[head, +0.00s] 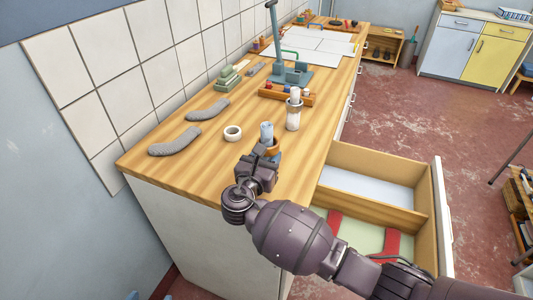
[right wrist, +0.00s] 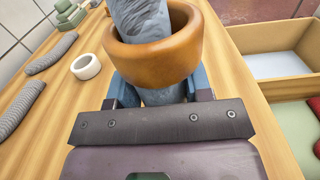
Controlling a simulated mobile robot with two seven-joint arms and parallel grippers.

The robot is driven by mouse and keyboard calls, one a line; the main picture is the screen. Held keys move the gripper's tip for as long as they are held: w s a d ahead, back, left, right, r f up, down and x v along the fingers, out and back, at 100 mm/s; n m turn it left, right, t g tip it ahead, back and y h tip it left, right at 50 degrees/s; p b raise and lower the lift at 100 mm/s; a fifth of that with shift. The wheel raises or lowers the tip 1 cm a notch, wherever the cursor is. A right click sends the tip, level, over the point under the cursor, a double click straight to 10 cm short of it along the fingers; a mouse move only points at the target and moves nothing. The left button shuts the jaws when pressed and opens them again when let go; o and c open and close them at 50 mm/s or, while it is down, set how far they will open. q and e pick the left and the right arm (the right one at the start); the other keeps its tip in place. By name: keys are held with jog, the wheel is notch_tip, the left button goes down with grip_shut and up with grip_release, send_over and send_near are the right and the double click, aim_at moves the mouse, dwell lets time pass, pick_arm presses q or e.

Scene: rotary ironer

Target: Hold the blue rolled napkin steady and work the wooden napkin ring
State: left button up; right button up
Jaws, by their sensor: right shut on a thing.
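The blue rolled napkin (head: 266,131) stands upright near the front end of the wooden counter (head: 190,181). The orange-brown wooden napkin ring (head: 274,145) is around it; in the right wrist view the ring (right wrist: 153,54) circles the napkin (right wrist: 140,18), with napkin showing above and below. My right gripper (head: 262,158) is shut on the napkin just below the ring; its fingertips (right wrist: 163,92) are partly hidden by the ring. Two small blue tips at the bottom left of the head view may be my left gripper (head: 150,296); most of it is cut off.
A white ring (head: 233,132) and two grey curved rolls (head: 175,141) (head: 208,109) lie left of the napkin. A white jar (head: 293,114) and a wooden tray (head: 272,94) stand behind. An open drawer (head: 378,162) juts out at the right.

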jog(key=shift+f, duration=0.1)
jog(key=shift+f, duration=1.2)
jog(key=shift+f, duration=0.2)
jog(key=o, duration=0.7)
jog(key=shift+r+p, duration=0.35)
jog(key=shift+p, duration=0.15)
jog(key=c, duration=0.5)
dwell(1.1)
